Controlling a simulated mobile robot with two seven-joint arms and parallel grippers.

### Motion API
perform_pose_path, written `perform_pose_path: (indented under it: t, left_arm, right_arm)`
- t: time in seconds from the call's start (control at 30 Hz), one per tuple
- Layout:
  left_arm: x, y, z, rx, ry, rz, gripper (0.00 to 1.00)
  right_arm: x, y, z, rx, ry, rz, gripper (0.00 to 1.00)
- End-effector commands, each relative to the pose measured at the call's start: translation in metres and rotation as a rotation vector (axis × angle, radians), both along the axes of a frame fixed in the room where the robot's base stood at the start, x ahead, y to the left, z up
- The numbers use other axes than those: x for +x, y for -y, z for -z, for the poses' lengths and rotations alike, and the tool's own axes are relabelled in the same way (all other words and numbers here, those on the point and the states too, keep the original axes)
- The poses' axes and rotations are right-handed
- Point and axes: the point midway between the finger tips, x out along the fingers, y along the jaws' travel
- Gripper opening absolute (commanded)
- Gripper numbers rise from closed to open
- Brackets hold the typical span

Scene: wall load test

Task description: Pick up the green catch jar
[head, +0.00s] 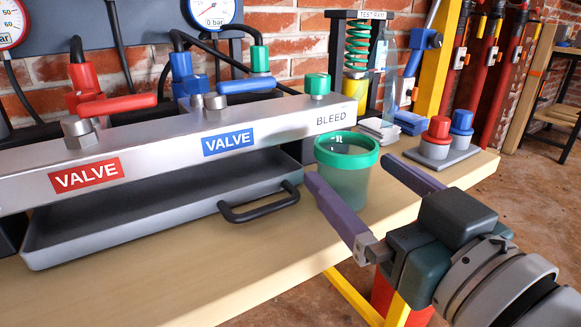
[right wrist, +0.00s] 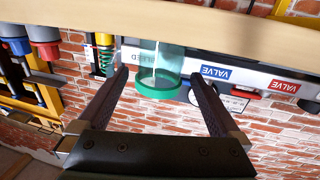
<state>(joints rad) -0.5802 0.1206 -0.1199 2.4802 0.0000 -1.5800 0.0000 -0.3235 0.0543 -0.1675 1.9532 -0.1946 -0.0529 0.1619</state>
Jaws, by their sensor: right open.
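The green catch jar (head: 345,190), translucent with a solid green rim, stands upright on the wooden bench below the BLEED label. My right gripper (head: 348,170) is open, its two purple-grey fingers reaching toward the jar from the front right. In the head view the left finger overlaps the jar's lower left side, and the right finger lies to its right. In the right wrist view, which is upside down, the jar (right wrist: 160,72) shows between the finger ends with gaps on both sides. I cannot tell whether the tips are level with it. My left gripper is not in view.
The silver manifold (head: 150,137) with valve labels runs left of the jar. Below it sits a grey tray (head: 120,215) with a black handle (head: 260,207) near the jar. Red and blue knobs (head: 437,135) stand on a block to the right. The front bench top is clear.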

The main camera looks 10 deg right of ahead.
Motion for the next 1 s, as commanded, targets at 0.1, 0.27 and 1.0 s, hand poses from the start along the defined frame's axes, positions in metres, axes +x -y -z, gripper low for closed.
perform_pose_path:
  t: [0.1, 0.27, 1.0]
  left_arm:
    - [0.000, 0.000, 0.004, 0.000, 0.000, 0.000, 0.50]
    - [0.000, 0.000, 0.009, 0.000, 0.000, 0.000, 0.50]
    - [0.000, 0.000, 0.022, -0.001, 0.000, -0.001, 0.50]
  right_arm:
    - [0.012, -0.002, 0.000, 0.000, 0.001, 0.000, 1.00]
    - [0.025, -0.004, 0.001, -0.001, 0.001, -0.001, 1.00]
    - [0.065, -0.011, -0.001, -0.001, -0.003, -0.001, 0.81]
